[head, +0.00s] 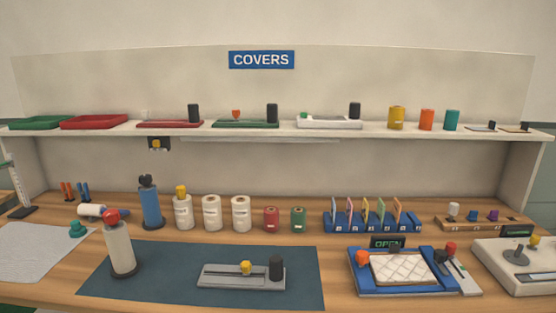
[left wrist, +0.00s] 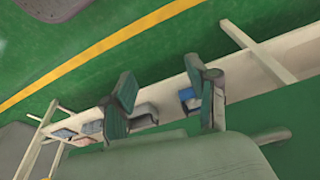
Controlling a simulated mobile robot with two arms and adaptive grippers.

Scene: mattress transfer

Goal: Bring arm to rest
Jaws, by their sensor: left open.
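My left gripper (left wrist: 162,78) shows only in the left wrist view. Its two dark fingers stand apart, with nothing held between them. Behind the fingers are a long pale beam-like structure (left wrist: 85,123) and a green floor (left wrist: 60,55) with a yellow stripe. Neither arm nor gripper shows in the head view. My right gripper is in no view. In the head view, a quilted white mattress-like pad (head: 404,268) lies in a blue tray-like fixture (head: 362,290) below a small "OPEN" sign (head: 387,243).
A wooden workbench (head: 345,303) carries a dark blue mat (head: 150,285), a grey slider device (head: 225,276), a red-topped cylinder (head: 120,250), white rolls (head: 212,213) and a blue card rack (head: 372,225). A shelf (head: 300,133) under a "COVERS" sign (head: 261,60) holds trays. Much of the mat is clear.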

